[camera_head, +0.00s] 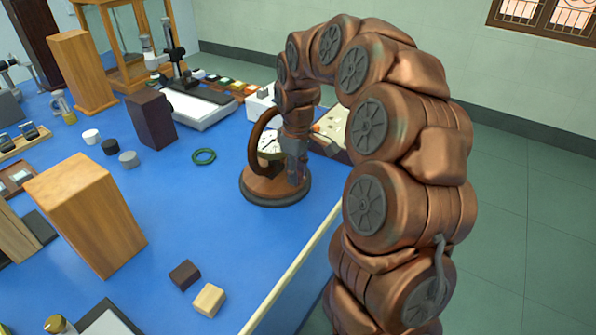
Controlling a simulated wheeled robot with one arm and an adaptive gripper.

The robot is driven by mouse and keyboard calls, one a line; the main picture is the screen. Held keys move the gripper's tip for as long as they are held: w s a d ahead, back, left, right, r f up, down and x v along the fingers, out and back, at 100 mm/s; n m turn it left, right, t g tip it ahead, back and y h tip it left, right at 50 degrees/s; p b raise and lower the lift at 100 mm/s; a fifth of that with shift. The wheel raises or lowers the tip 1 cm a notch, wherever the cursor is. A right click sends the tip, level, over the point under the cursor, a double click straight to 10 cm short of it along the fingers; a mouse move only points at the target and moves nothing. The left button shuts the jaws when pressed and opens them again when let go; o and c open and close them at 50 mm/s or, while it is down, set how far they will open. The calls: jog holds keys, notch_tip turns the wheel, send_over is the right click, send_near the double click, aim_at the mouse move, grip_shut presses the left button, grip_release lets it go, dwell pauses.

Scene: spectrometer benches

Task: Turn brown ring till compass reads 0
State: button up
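The brown ring (257,137) stands upright on a round wooden base (262,191) with a dark rim, near the right edge of the blue table. A pale compass dial (269,150) shows inside the ring, partly hidden by my arm. The needle's reading is too small to make out. My gripper (295,180) points down at the right side of the ring, over the base. The grey fingers are close to the ring and base, but I cannot tell whether they touch or how far apart they are.
A green coil (203,156) lies left of the base. A dark block (152,119) and a large wooden block (84,213) stand further left. Small dark (184,274) and light (209,299) blocks lie in front. Blue table (215,230) is clear between them and the base.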

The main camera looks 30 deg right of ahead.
jog(key=shift+o, duration=0.9)
notch_tip(320, 180, up, 12)
dwell(0.7)
jog(key=s+a+r+m+g+p, duration=0.15)
jog(key=s+a+p, duration=0.35)
jog(key=s, duration=0.5)
jog(key=s+a+r+m+p, duration=0.1)
jog(key=s+a+r+p, duration=0.15)
jog(key=s+a, duration=0.65)
jog(key=s+f+m+p, duration=0.3)
jog(key=s, duration=1)
jog(key=shift+d+f, duration=0.3)
jog(key=shift+f, duration=0.05)
